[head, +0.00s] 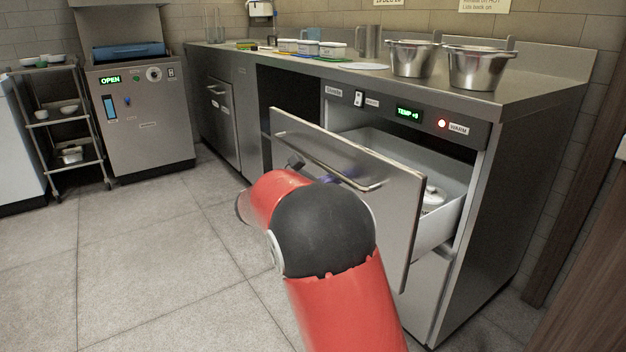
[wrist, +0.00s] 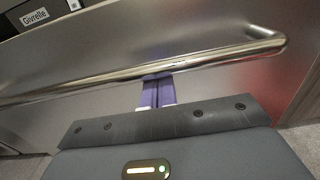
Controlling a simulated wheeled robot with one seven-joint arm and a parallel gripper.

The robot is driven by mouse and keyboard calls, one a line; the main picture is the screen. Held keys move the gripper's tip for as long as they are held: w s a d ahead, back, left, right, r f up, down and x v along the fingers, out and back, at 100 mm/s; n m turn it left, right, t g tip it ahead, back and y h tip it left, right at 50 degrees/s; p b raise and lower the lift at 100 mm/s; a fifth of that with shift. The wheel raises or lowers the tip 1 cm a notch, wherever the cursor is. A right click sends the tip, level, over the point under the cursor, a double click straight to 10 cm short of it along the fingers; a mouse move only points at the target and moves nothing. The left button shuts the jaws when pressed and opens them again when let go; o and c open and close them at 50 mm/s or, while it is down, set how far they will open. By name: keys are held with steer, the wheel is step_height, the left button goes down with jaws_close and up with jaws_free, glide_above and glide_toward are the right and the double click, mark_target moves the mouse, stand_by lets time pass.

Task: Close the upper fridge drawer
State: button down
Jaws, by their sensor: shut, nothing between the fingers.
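The upper fridge drawer (head: 400,196) is pulled well out of the steel counter on the right in the head view. Its front panel carries a long bar handle (head: 330,165), and a white lidded dish (head: 433,197) sits inside. In the wrist view the drawer front (wrist: 225,100) fills most of the picture, with the handle (wrist: 190,64) running across it. My gripper (wrist: 157,80) is shut with nothing in it. Its purple fingertips are at the handle, and I cannot tell whether they touch it. In the head view my arm hides most of the gripper.
The counter (head: 540,85) holds two steel pots (head: 412,58) and (head: 475,68). A control panel (head: 400,112) with a lit display is above the drawer. A lower drawer front (head: 428,290) looks closed. Open floor (head: 150,260) lies to the left.

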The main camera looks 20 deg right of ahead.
steer(key=p+x, duration=0.3)
steer(key=x, duration=1.7)
steer(key=shift+d+p, duration=0.2)
steer(key=shift+p, duration=0.15)
steer(key=shift+d, duration=0.1)
steer(key=v, duration=1.4)
steer(key=shift+a, duration=0.4)
